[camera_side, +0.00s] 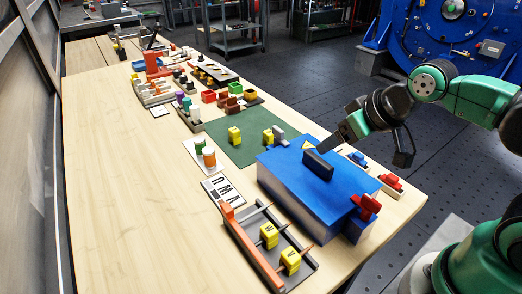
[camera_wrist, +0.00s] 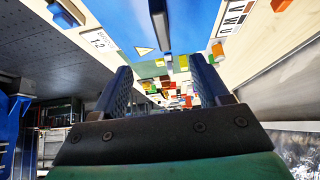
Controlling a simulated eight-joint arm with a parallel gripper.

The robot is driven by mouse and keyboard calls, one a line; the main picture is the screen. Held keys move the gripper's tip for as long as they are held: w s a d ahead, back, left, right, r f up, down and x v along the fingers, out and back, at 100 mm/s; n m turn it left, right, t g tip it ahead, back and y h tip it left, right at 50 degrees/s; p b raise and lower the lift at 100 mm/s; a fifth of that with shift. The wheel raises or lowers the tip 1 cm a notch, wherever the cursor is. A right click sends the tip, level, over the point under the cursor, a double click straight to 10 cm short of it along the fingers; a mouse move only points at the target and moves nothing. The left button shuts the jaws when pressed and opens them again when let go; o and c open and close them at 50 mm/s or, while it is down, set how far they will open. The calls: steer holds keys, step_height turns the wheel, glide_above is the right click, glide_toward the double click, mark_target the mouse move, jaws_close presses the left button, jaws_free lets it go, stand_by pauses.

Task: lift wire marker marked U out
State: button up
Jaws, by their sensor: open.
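Two yellow wire markers sit on rods in the grey tray with an orange rail (camera_side: 240,240), at the near end of the table. The nearer marker (camera_side: 290,261) appears to carry a U, though the letter is small. The other marker (camera_side: 269,236) appears to carry a W. My gripper (camera_side: 328,146) is above the far part of the blue box, well away from this tray. Its two blue fingers (camera_wrist: 162,80) are apart in the wrist view, with nothing held between them.
The blue box (camera_side: 285,170) with a dark handle (camera_side: 318,165) stands between my gripper and the tray. A U V W card (camera_side: 222,190) lies beside it. Two other yellow blocks (camera_side: 234,135) (camera_side: 268,136) are on the green mat (camera_side: 215,128). The table's left side is clear.

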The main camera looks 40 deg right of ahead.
stand_by(0.4)
steer(key=w+r+g, duration=0.1)
steer(key=w+r, duration=0.7)
steer(key=r, duration=0.1)
steer(key=g, duration=0.2)
glide_above(269, 132)
steer(key=s, duration=0.2)
step_height(269, 132, down, 5)
steer(key=f, duration=1)
steer(key=shift+s, duration=0.2)
steer(key=shift+x, duration=3)
jaws_close()
